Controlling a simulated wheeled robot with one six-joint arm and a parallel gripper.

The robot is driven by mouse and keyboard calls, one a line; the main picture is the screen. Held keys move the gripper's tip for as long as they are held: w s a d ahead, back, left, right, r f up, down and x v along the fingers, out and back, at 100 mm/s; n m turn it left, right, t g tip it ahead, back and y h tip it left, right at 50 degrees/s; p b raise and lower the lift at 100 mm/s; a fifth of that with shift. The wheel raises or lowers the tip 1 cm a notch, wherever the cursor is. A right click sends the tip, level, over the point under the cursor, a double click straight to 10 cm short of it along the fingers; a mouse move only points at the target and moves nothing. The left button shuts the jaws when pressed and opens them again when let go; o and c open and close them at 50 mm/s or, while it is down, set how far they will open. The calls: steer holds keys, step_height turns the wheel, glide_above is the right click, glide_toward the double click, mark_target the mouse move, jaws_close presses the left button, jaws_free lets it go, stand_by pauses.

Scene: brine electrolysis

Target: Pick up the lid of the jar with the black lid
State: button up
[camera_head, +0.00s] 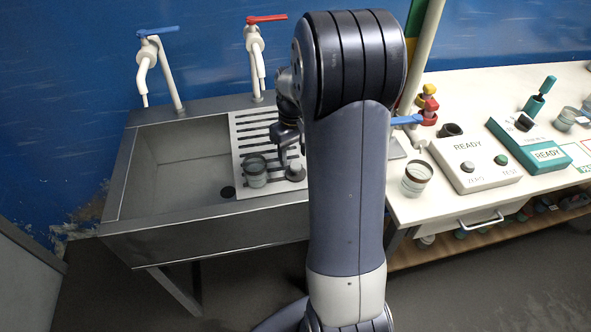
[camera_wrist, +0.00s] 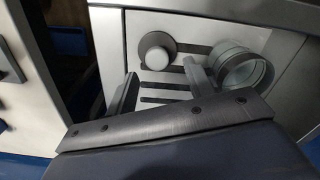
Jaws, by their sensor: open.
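A dark round disc with a pale round knob, which looks like the black lid (camera_wrist: 150,38), lies on the slotted drainboard in the wrist view. In the head view it is a small grey-topped shape (camera_head: 296,173) at the drainboard's right. A glass jar (camera_wrist: 240,68) with an open top stands beside it, also seen in the head view (camera_head: 256,172). My gripper (camera_wrist: 160,68) is open and empty. The lid's knob lies just beyond and roughly between the fingertips, apart from them. The right finger is close to the jar. In the head view my arm hides part of this area.
The metal sink basin (camera_head: 170,165) is left of the drainboard (camera_head: 240,130). Two taps, blue-handled (camera_head: 158,31) and red-handled (camera_head: 266,18), stand behind. Right of my arm, a white bench (camera_head: 480,200) holds another jar (camera_head: 416,178) and two instruments.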

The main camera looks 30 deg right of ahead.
mark_target(296, 165)
steer(key=f, duration=0.5)
steer(key=shift+s+d+p, duration=0.1)
steer(key=shift+d+p, duration=0.1)
steer(key=shift+p, duration=0.2)
steer(key=c, duration=1)
